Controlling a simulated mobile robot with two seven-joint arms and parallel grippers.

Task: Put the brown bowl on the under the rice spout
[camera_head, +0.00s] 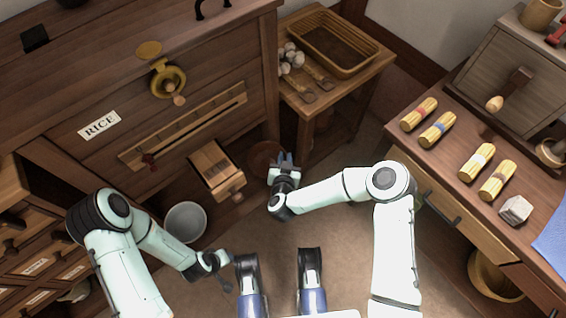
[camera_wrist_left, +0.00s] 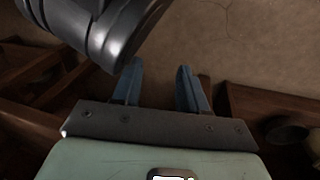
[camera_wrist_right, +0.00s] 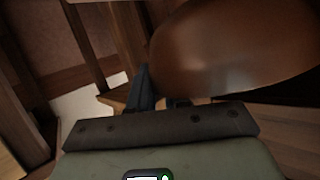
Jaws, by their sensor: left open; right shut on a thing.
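The brown bowl (camera_head: 264,156) is beside the wooden spout, held at its right side by my right gripper (camera_head: 284,160). In the right wrist view the bowl (camera_wrist_right: 235,45) fills the upper right, and the right gripper (camera_wrist_right: 160,90) is shut on its edge. The rice spout (camera_head: 217,170) is a wooden chute sticking out low from the chest with the RICE label (camera_head: 99,124). A grey-white bowl (camera_head: 185,222) stands below and left of the spout. My left gripper (camera_head: 226,270) is open and empty near the floor; its fingers also show in the left wrist view (camera_wrist_left: 158,88).
A small wooden table (camera_head: 372,73) with a tray (camera_head: 333,42) and garlic-like bulbs (camera_head: 291,58) stands behind the right gripper. A bench (camera_head: 451,189) with several tied yellow bundles is at the right. Open floor (camera_head: 330,225) lies in the middle.

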